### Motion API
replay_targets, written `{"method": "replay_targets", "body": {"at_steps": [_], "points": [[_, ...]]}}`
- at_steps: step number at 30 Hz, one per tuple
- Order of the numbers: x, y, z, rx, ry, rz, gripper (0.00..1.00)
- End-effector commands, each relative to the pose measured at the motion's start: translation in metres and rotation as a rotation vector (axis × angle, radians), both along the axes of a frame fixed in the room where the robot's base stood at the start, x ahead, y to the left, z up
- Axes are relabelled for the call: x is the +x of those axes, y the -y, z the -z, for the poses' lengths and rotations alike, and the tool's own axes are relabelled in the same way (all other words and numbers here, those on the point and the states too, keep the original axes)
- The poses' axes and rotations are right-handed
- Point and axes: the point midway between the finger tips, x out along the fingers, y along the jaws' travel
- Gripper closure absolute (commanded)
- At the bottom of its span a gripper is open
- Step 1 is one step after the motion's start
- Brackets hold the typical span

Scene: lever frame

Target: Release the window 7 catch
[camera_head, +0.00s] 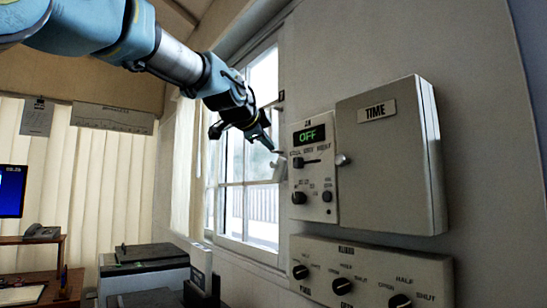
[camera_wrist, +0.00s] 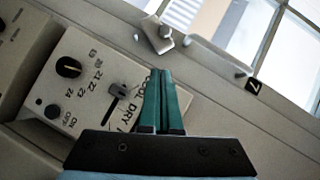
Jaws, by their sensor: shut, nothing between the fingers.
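The window (camera_head: 262,130) is set in the wall left of the control panels, and its panes also show at the top of the wrist view (camera_wrist: 215,25). A black tag marked 7 (camera_wrist: 254,84) sits on its frame. A pale grey lever-like piece (camera_wrist: 158,36), apparently the catch, is on the frame; it also shows in the head view (camera_head: 279,168). My gripper (camera_head: 268,146) is near this piece, its green fingers together and empty. In the wrist view the fingertips (camera_wrist: 162,72) appear just below it; I cannot tell if they touch.
A control panel (camera_head: 313,210) with an OFF display, a slider and knobs is right beside the catch. A grey box marked TIME (camera_head: 385,165) juts out farther right. A panel with several knobs (camera_head: 365,275) is below. A printer-like machine (camera_head: 145,270) and a desk stand at lower left.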

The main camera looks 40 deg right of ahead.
Motion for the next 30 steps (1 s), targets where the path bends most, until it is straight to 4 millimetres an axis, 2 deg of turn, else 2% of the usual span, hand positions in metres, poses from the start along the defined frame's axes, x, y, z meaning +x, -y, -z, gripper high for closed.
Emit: {"method": "replay_targets", "body": {"at_steps": [3, 7, 25, 28, 30], "points": [[-0.009, -0.014, -0.001, -0.002, 0.000, 0.000, 1.00], [-0.013, -0.020, -0.003, 0.000, 0.000, 0.000, 1.00], [-0.014, -0.022, -0.004, 0.000, -0.001, 0.000, 1.00], [-0.006, -0.026, 0.005, 0.007, -0.023, -0.017, 1.00], [0.006, -0.034, 0.022, 0.019, -0.065, -0.050, 1.00]]}}
